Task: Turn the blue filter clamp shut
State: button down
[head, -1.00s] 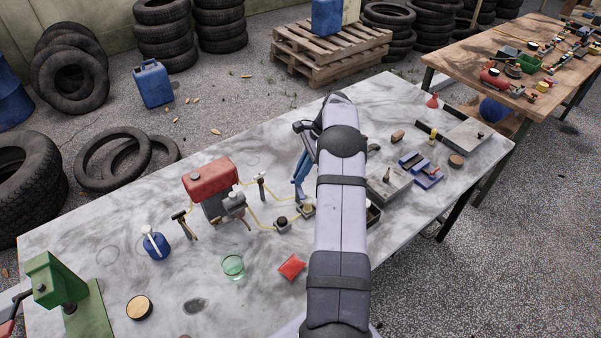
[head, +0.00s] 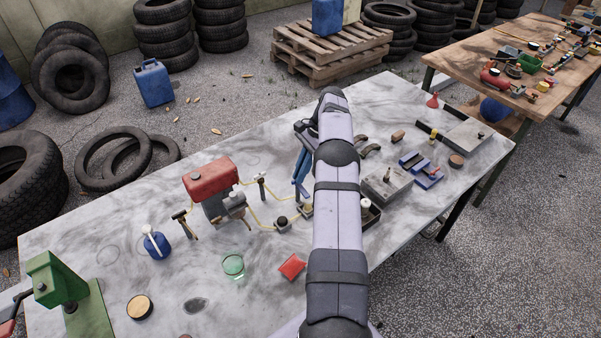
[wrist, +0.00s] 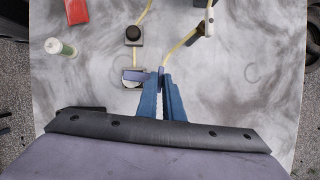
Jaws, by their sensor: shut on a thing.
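My gripper (head: 298,194) points down at the table beside a small dark block with a tan top (head: 306,209), on the yellow hose line. In the wrist view my blue fingers (wrist: 162,76) are closed around a small bluish piece, which seems to be the lever of the blue filter clamp (wrist: 161,71). The block with a pale metal and bluish top (wrist: 134,77) is just left of the fingertips there. My fingers hide most of the clamp, so I cannot tell its exact angle.
A red-tanked compressor (head: 210,178) stands left, with yellow hoses running to a dark-knobbed block (head: 282,223) and small posts. A grey box (head: 388,184) is right of my arm.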

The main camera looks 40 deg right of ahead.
jog(key=c, duration=1.9)
grip_release()
jog(key=shift+r, duration=0.15)
notch_tip(320, 180, up, 10)
jog(key=shift+o, duration=0.7)
jog(key=shift+b, duration=0.3)
